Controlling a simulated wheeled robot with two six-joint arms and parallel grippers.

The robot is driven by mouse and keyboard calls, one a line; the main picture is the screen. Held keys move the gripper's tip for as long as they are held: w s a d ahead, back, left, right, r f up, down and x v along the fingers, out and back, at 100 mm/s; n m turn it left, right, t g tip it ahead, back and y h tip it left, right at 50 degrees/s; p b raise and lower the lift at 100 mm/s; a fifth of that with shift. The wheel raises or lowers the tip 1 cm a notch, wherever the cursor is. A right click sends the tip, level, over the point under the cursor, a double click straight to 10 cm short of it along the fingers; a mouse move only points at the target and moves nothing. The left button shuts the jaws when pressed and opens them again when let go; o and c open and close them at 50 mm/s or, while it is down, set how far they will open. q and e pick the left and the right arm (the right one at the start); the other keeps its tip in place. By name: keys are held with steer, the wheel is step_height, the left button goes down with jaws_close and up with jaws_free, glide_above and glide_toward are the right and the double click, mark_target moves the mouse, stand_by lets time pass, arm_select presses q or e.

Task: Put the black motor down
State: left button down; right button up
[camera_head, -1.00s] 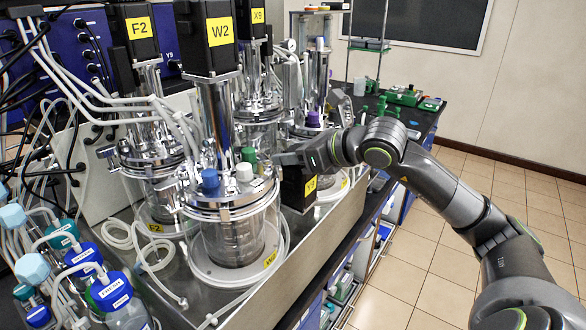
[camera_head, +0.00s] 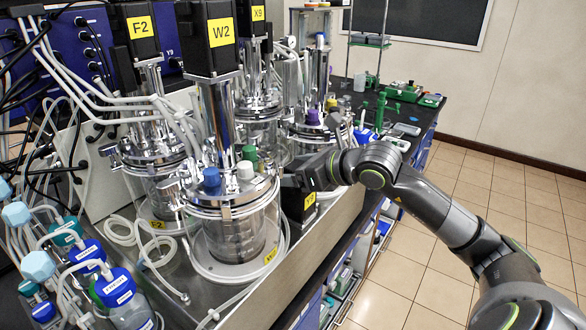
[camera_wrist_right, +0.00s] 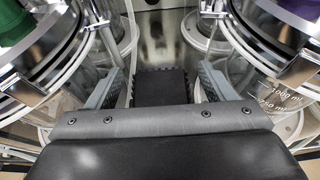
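The black motor (camera_head: 294,203) is a dark block with a yellow label. In the head view it stands low on the metal deck, just right of the front W2 vessel, partly hidden by my right gripper. In the right wrist view the motor (camera_wrist_right: 160,88) lies between the two fingers of my right gripper (camera_wrist_right: 161,84). A narrow gap shows on each side of it, so the fingers are open around it. The right gripper (camera_head: 292,182) comes in from the right in the head view. My left gripper is not in view.
The W2 vessel (camera_head: 232,236) stands close on the left of the motor. A vessel with a purple cap (camera_head: 313,116) stands behind it. The deck's raised metal edge (camera_head: 318,232) runs along the front right. Blue-capped bottles (camera_head: 115,287) stand at front left.

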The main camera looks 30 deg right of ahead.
steer(key=shift+s+d+r, duration=0.1)
steer(key=shift+s, duration=0.05)
steer(key=p+v, duration=1.1)
steer(key=p, duration=0.1)
steer(key=shift+s+r, duration=0.2)
steer(key=shift+s, duration=0.05)
stand_by(0.9)
steer(key=shift+d+f, duration=0.1)
steer(key=shift+d, duration=0.05)
